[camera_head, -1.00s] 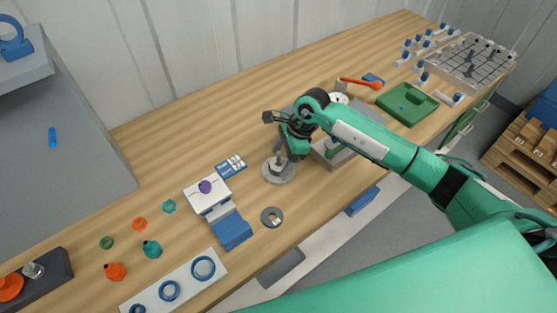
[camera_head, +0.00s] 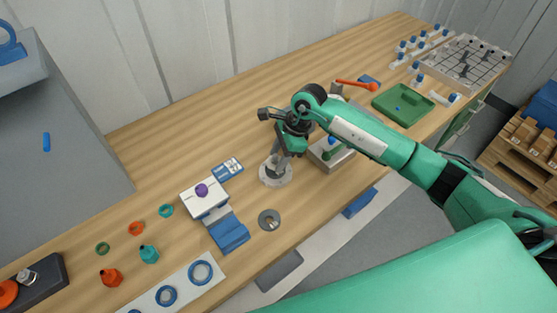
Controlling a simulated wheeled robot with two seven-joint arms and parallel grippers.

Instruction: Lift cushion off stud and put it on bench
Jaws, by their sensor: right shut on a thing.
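My right gripper (camera_head: 277,160) points down over a round light-grey base (camera_head: 275,180) on the bench. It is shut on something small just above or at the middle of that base. The held thing is mostly hidden by the fingers and wrist, so I cannot tell its shape or whether it is clear of a stud. The stud cannot be made out either. The wooden bench (camera_head: 330,65) runs from lower left to upper right. My left gripper is not in view.
A flat grey ring (camera_head: 269,219) lies just in front of the base. A white block with a purple knob (camera_head: 202,190) and a blue-and-white card (camera_head: 227,168) are to the left. A grey box (camera_head: 337,160) and green tray (camera_head: 404,105) are right.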

